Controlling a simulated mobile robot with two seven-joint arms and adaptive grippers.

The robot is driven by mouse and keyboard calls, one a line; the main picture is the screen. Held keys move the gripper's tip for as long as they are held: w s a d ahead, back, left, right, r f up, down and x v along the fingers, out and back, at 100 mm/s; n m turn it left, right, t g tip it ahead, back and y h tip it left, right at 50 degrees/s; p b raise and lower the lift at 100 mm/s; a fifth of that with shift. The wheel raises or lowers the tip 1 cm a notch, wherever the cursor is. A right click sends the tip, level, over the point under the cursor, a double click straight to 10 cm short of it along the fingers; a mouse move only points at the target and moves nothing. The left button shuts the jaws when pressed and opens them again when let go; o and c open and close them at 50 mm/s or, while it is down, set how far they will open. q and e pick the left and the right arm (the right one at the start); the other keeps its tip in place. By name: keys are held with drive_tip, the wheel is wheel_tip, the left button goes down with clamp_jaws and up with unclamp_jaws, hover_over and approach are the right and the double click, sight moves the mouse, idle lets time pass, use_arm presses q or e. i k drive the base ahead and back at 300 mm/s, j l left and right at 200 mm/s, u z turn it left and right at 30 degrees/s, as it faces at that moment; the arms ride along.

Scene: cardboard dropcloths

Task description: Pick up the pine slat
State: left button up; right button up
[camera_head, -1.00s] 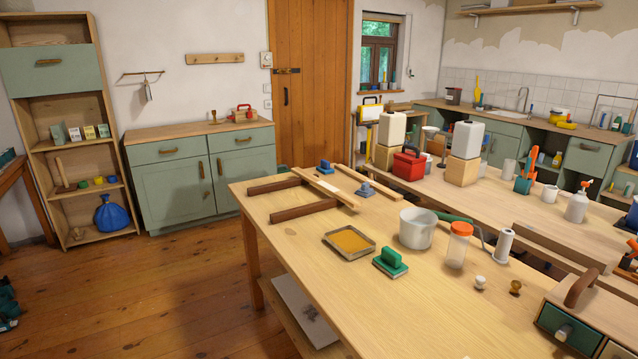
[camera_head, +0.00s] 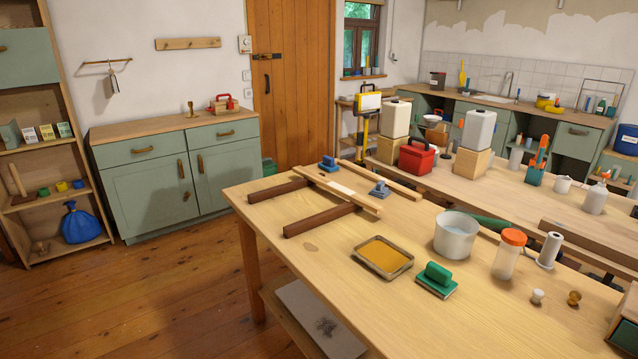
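Two pale wooden slats lie at the far end of the near worktable (camera_head: 300,265). One pale slat (camera_head: 362,202) lies across the ends of two dark brown bars, with a white patch near its middle. The other pale slat (camera_head: 401,187) lies behind it, roughly parallel. Which of the two is the pine slat I cannot tell for certain. The dark bars, a far one (camera_head: 277,191) and a near one (camera_head: 320,219), stick out to the left. Neither of my grippers shows in the view.
Blue-handled tools, one (camera_head: 328,164) behind the slat and one (camera_head: 379,189) between the slats, are close by. Floor (camera_head: 175,285) left of the table is clear.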

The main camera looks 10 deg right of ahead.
sight(368, 203)
drive_tip(key=i+j, duration=0.4)
drive_tip(key=j, duration=0.15)
drive_tip(key=i+j, duration=0.4)
drive_tip(key=j, duration=0.15)
drive_tip(key=i+j, duration=0.35)
drive_tip(key=j, duration=0.15)
drive_tip(key=i+j, duration=0.4)
drive_tip(key=j, duration=0.15)
drive_tip(key=i+j, duration=0.4)
drive_tip(key=j, duration=0.15)
drive_tip(key=i+j+z, duration=0.15)
drive_tip(key=z, duration=1.25)
